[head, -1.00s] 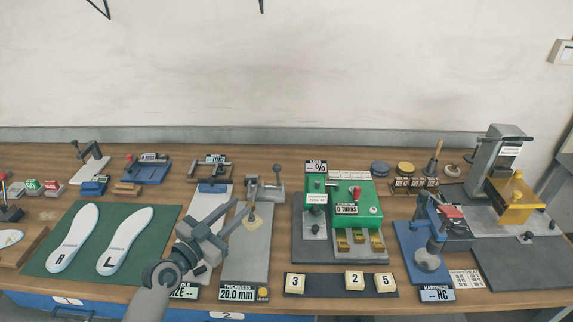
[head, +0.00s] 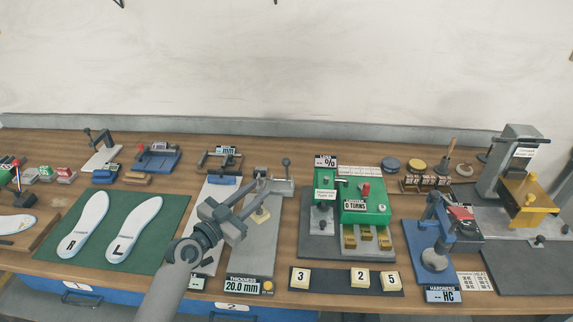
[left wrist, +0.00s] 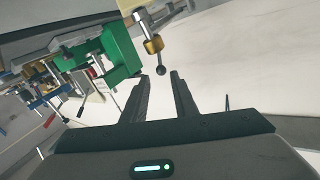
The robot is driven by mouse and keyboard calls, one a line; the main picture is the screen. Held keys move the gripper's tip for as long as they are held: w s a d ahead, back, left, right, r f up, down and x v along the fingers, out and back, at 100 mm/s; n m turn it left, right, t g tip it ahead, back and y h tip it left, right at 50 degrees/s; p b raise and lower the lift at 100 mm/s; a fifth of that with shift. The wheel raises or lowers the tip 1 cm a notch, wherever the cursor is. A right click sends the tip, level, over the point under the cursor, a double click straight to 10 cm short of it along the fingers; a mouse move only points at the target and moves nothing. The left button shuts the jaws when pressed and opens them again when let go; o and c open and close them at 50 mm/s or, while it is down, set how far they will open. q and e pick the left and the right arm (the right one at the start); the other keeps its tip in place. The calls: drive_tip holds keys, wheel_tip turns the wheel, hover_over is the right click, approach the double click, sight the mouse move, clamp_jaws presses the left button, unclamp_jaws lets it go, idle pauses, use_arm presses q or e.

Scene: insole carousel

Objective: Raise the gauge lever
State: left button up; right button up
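The thickness gauge (head: 278,186) stands at the back of a grey plate, with the display "20.0 mm" (head: 243,285) at the plate's front. Its lever (head: 286,162) is a thin upright rod with a dark ball on top, at the gauge's right side. My left gripper (head: 264,182) is open and reaches over the plate, its fingertips near the gauge's left part. In the left wrist view, a rod with a brass collar and dark ball (left wrist: 161,70) shows between and beyond the open fingertips (left wrist: 166,78), with nothing held. My right gripper is not in view.
A green machine (head: 362,203) stands right of the gauge. The green mat (head: 97,236) with two insoles lies to the left. Number tiles (head: 360,279) sit on a dark strip at the front. A blue press (head: 432,236) stands further right.

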sight(287, 164)
use_arm(q)
drive_tip(key=shift+p+x, duration=1.25)
drive_tip(key=shift+x, duration=6.15)
clamp_jaws()
drive_tip(key=shift+w+r, duration=0.1)
drive_tip(key=shift+r, duration=0.15)
